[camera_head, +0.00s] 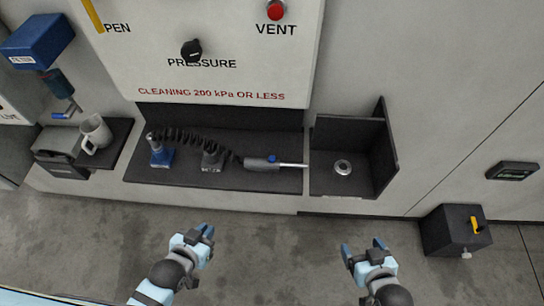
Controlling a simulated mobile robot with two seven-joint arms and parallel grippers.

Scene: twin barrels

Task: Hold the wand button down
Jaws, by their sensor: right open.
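The wand (262,163) lies on a dark shelf (225,185) below the panel. It has a grey handle, a thin silver nozzle pointing right and a small blue button (272,158) on top. A black coiled hose (190,136) runs from its left end toward a blue fitting (160,157). My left gripper (207,232) is in front of the shelf, lower left of the wand, apart from it; its jaw gap is not clear. My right gripper (362,246) is open and empty, lower right of the wand. Neither gripper touches anything.
A dark open-fronted box (330,183) with a round metal piece (343,168) stands right of the shelf. A mug (96,133) stands on a small ledge at left. A black box (440,233) with a yellow part is at right. A pressure knob (191,49) and red vent button (276,10) sit above.

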